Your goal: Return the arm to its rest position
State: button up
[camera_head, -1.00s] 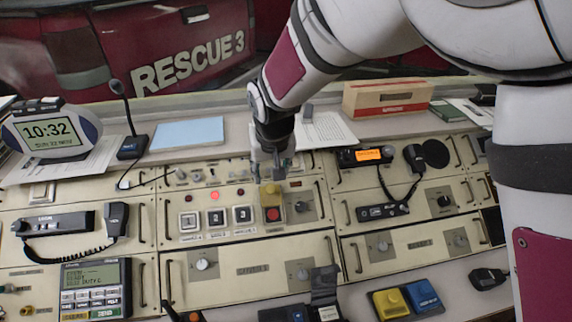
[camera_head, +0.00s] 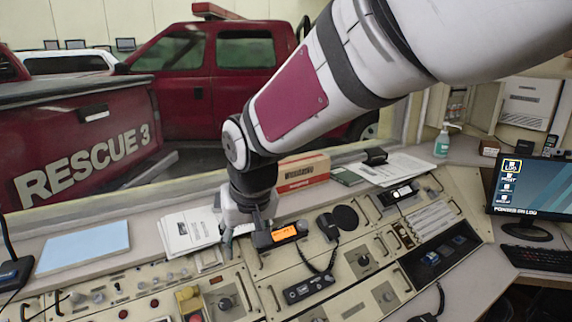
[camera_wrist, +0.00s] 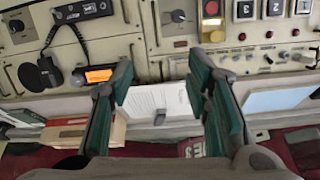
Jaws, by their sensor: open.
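My arm (camera_head: 290,105) reaches from the upper right down over the console (camera_head: 205,290). My gripper (camera_head: 246,228) hangs at its end, fingers downward, by the papers and the radio with the orange display. In the wrist view my gripper (camera_wrist: 163,90) is open, its two green-padded fingers well apart with nothing between them. White paper (camera_wrist: 160,98) shows beyond the gap. The yellow-covered red button (camera_head: 190,300) is lower left of the gripper in the head view, apart from it.
The orange-display radio (camera_head: 283,235) stands close to the fingers. A red-and-white box (camera_head: 303,172) and a blue sheet (camera_head: 84,246) lie on the rear ledge. A monitor (camera_head: 530,188), a keyboard (camera_head: 540,257) and a sanitizer bottle (camera_head: 442,142) are on the right.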

jog(key=s+d+r+m, duration=0.1)
jog(key=s+d+r, duration=0.3)
jog(key=d, duration=0.6)
jog(key=s+d+r+m, duration=0.2)
jog(key=s+d, duration=0.3)
jog(key=d, duration=0.4)
jog(key=s+d+f+m+t+h, duration=0.1)
jog(key=s+d+h, duration=0.1)
jog(key=s+d, duration=0.7)
jog(key=s, duration=0.3)
jog(key=shift+s+m, duration=0.25)
jog(key=shift+m, duration=0.05)
jog(key=shift+f, duration=0.1)
